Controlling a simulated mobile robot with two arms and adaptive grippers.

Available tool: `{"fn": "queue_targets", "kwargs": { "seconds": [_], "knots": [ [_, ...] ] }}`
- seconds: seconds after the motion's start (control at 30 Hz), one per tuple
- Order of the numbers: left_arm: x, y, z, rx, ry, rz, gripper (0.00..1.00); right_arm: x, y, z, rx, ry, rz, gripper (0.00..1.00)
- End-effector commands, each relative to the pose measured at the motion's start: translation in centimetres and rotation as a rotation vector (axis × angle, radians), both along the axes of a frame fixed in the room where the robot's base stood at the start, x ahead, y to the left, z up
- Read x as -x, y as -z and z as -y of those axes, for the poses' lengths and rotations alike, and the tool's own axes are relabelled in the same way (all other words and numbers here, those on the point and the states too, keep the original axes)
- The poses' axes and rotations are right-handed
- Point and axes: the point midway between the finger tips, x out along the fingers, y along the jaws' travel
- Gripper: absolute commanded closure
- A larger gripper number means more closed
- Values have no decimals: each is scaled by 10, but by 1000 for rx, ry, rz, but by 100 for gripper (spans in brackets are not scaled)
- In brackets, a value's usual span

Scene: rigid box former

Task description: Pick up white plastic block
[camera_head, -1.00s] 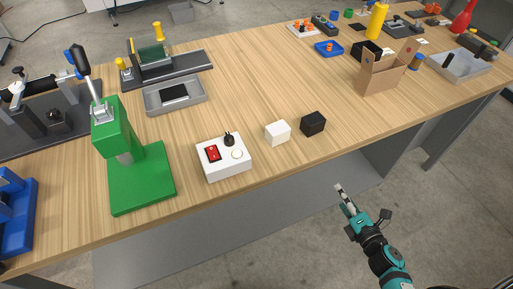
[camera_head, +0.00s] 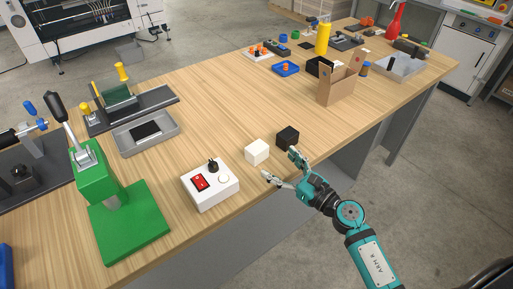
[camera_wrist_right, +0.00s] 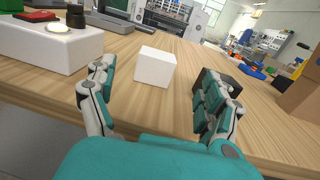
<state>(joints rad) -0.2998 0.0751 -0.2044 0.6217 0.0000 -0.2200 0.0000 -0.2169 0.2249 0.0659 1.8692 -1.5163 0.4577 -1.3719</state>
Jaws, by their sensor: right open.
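The white plastic block (camera_head: 257,152) is a small cube on the wooden table near its front edge. It also shows in the right wrist view (camera_wrist_right: 155,67), ahead of the fingers and roughly between them. My right gripper (camera_head: 281,166) is open and empty at the table's front edge, close to the white block and apart from it. In the wrist view its fingers (camera_wrist_right: 155,88) are spread wide. A black block (camera_head: 288,137) stands just right of the white one, partly behind the right finger in the wrist view. My left gripper is not in view.
A white switch box (camera_head: 211,186) with a red switch stands left of the white block. A green press (camera_head: 127,222) is further left. A cardboard box (camera_head: 337,88) stands at the back right. The table top (camera_head: 226,104) behind the white block is clear.

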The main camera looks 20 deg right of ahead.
Motion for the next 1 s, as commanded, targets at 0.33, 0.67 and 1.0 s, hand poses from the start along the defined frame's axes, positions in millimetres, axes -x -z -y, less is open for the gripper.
{"fn": "queue_targets", "kwargs": {
  "seconds": [0.33,0.67,1.0],
  "knots": [
    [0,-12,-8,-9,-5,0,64,-28,-2,-15,-4,1,0,15],
    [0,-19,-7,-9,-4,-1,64,-61,1,-33,-1,1,0,15],
    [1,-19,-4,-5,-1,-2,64,-60,2,-33,-1,1,0,32]
  ]
}}
